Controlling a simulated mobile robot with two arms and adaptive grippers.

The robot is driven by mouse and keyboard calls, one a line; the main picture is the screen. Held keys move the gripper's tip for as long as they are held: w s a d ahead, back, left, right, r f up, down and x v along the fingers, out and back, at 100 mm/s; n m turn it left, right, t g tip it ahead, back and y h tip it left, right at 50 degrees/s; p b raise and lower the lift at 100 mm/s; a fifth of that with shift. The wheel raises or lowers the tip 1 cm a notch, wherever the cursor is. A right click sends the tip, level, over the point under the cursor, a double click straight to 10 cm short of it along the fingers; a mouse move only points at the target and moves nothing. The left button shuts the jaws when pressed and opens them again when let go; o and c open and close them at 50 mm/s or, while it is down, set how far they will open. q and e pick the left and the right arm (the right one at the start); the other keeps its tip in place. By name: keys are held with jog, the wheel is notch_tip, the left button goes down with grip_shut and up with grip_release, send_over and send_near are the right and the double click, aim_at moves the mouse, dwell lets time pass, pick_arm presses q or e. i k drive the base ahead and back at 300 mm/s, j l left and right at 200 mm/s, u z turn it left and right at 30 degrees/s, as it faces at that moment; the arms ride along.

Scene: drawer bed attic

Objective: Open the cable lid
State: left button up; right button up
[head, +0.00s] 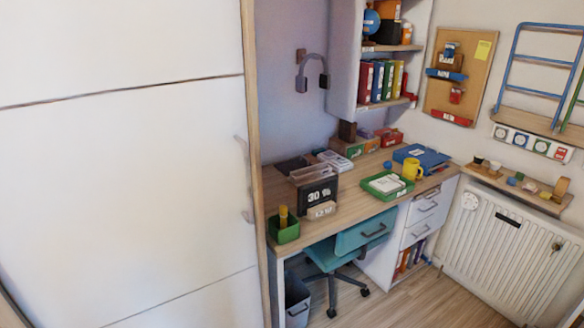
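Neither of my grippers is in view. The wooden desk (345,194) stands in the right half of the head view, against the wall. I cannot clearly make out a cable lid on it. A dark flat item (291,165) lies at the desk's back left, and a small dark-edged patch (428,194) shows at its right front edge. Both are too small to tell what they are.
A large white cabinet front (120,150) fills the left side. On the desk are a day display (317,193), a green tray (387,186) and a yellow mug (411,168). A teal chair (342,250) stands at the desk's front. A radiator (500,245) is at right.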

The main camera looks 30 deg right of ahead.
aim_at(286, 167)
jog(key=i+l, duration=0.15)
jog(key=l, duration=0.2)
jog(key=i+l, duration=0.15)
jog(key=l, duration=0.25)
jog(key=i+l, duration=0.15)
jog(key=l, duration=0.2)
